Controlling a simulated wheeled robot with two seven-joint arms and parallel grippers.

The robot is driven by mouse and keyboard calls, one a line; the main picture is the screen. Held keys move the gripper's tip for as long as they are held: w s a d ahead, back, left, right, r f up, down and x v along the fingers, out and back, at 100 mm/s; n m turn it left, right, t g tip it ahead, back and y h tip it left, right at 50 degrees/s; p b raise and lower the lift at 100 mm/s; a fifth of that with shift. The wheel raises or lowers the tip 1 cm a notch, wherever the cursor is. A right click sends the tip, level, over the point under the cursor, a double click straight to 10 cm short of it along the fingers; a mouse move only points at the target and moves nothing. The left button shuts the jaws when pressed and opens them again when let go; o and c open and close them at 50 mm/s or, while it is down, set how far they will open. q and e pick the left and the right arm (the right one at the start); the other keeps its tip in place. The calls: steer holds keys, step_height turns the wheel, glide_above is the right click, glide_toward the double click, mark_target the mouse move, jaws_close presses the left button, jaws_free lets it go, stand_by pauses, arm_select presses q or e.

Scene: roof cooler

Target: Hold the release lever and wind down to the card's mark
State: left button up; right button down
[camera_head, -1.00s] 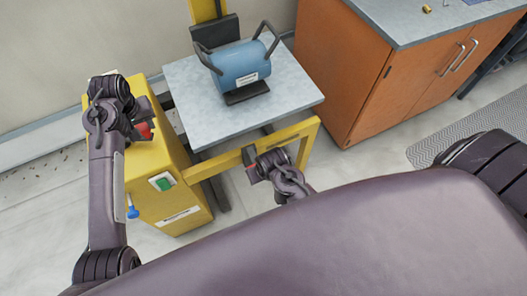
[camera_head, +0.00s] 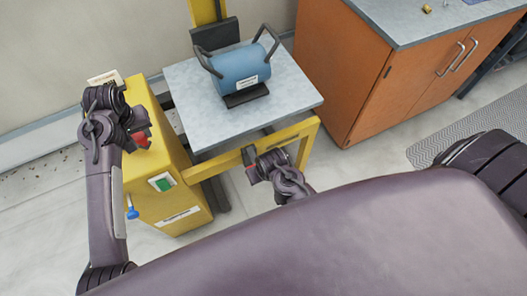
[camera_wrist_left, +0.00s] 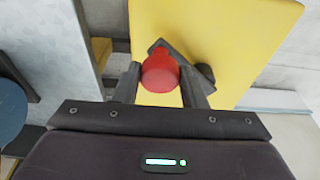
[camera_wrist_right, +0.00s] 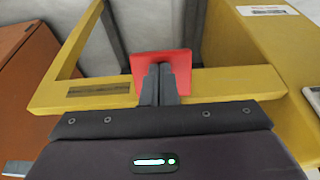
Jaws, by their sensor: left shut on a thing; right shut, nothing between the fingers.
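My left gripper (camera_head: 141,132) is closed around the red crank knob (camera_wrist_left: 160,72) beside the yellow housing (camera_head: 182,205). The dark crank arm (camera_wrist_left: 187,58) shows behind the knob in the left wrist view. My right gripper (camera_wrist_right: 163,82) is shut with its fingertips against or just before the red lever plate (camera_wrist_right: 142,66) on the yellow frame; contact is unclear. A blue cylinder with dark handles (camera_head: 236,66) rests on the grey platform (camera_head: 290,98). A small white card (camera_head: 105,78) shows behind the left wrist; its mark is unreadable.
A yellow mast (camera_head: 204,11) stands behind the platform. The housing has a green switch (camera_head: 163,183). An orange cabinet (camera_head: 345,75) with a grey top stands close at the right. A grey patterned mat (camera_head: 470,125) lies on the floor.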

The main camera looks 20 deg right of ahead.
arm_select(q)
steer(key=shift+s+a+r, duration=0.1)
steer(key=shift+s+a, duration=0.35)
steer(key=shift+a, duration=0.3)
arm_select(e)
steer(key=shift+s, duration=0.1)
